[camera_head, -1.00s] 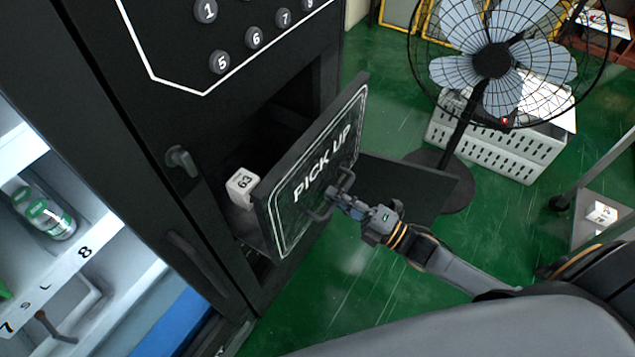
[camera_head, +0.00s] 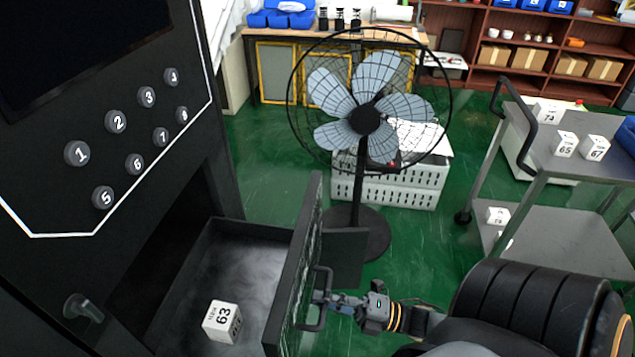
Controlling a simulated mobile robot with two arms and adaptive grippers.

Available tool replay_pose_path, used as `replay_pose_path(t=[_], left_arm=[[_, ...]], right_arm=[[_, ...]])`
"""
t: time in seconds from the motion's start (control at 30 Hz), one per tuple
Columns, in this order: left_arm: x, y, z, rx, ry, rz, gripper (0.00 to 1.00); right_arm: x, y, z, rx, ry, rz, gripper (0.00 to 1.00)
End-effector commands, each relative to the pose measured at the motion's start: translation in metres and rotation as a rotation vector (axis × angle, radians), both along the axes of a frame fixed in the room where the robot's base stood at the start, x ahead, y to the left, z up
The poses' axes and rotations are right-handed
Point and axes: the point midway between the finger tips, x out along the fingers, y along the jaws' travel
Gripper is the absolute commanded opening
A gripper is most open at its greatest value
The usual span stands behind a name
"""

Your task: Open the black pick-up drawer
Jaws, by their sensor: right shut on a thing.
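The black pick-up drawer (camera_head: 215,232) is pulled out from the black vending machine (camera_head: 60,190), and its inside shows from above. A white box marked 63 (camera_head: 222,322) lies in it. The drawer's front panel (camera_head: 303,245) is seen nearly edge-on, with a black bar handle (camera_head: 323,283) on its outer face. My right gripper (camera_head: 328,300) is shut on the handle, with its arm coming in from the lower right. My left gripper is not in view.
A standing fan (camera_head: 366,118) is behind the drawer, with a white crate (camera_head: 400,185) behind it. A grey cart (camera_head: 570,240) with white numbered boxes stands at the right. Green floor (camera_head: 260,150) shows between the machine and the fan.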

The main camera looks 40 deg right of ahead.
Motion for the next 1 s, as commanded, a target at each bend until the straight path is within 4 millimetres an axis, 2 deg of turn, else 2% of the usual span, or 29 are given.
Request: replay_pose_path(t=[0.2,0.23,0.3,0.37,0.73,0.87,1.0], left_arm=[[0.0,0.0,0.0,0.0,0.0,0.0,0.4],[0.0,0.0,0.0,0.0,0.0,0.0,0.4],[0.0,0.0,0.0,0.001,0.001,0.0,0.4],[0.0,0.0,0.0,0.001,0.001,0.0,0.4],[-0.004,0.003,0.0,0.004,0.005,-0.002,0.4],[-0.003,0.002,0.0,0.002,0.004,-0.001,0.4],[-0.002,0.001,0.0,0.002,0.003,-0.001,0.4]], right_arm=[[-0.002,0.001,-0.004,-0.004,0.008,0.0,0.0],[-0.002,0.001,-0.004,-0.004,0.008,0.0,0.11],[-0.001,0.001,-0.004,-0.004,0.008,0.0,0.25],[-0.001,0.001,-0.003,-0.003,0.008,0.0,0.34],[-0.004,-0.003,-0.003,-0.002,0.005,-0.001,0.34],[-0.018,-0.014,-0.007,-0.003,0.008,-0.002,0.34],[-0.042,-0.032,-0.013,-0.004,0.009,-0.003,0.34]])
